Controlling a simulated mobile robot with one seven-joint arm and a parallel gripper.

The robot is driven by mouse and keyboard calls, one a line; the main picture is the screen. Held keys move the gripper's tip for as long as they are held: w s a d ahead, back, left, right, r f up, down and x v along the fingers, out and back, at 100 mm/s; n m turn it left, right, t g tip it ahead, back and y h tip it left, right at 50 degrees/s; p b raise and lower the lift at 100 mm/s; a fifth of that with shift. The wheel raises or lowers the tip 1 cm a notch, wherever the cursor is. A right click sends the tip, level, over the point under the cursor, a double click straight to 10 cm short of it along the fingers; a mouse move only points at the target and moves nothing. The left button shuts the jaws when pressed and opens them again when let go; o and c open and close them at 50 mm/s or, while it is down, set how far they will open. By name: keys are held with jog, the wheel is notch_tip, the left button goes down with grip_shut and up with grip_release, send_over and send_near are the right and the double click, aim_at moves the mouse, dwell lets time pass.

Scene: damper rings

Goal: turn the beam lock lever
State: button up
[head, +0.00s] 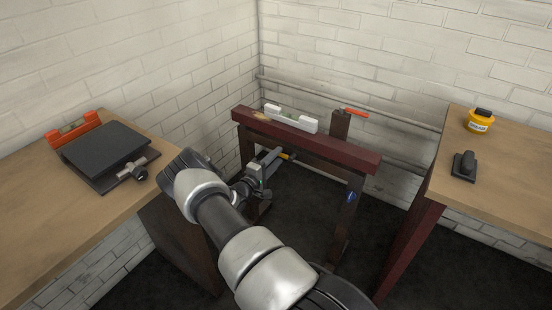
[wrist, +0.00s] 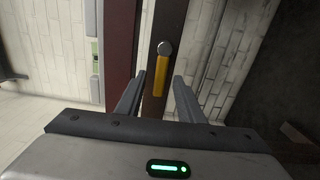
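A yellow lever (wrist: 161,76) with a round grey pivot (wrist: 165,48) sits on a dark crossbar below the red beam (head: 300,138). Its yellow end (head: 285,156) also shows in the head view, just past my fingertips. My gripper (wrist: 159,84) is open, with the lever in line between its two fingers. A gap shows on both sides of the lever; I cannot tell how deep it lies between the fingers. The red beam (wrist: 121,50) also runs along the left in the wrist view. An orange-red handle (head: 355,112) sits on a short post behind the beam.
A white level (head: 292,118) lies on the beam. The left bench (head: 60,215) holds a dark plate (head: 104,152) and an orange tool (head: 72,129). The right bench (head: 500,190) holds a yellow tub (head: 480,122) and a black tool (head: 464,166). Pipes run along the back wall.

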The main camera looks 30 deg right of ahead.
jog(key=shift+a, duration=0.15)
jog(key=shift+p+v, duration=0.3)
jog(key=shift+v, duration=0.5)
jog(key=shift+s, duration=0.1)
jog(key=p+v, duration=0.1)
jog(key=v, duration=0.5)
dwell(0.4)
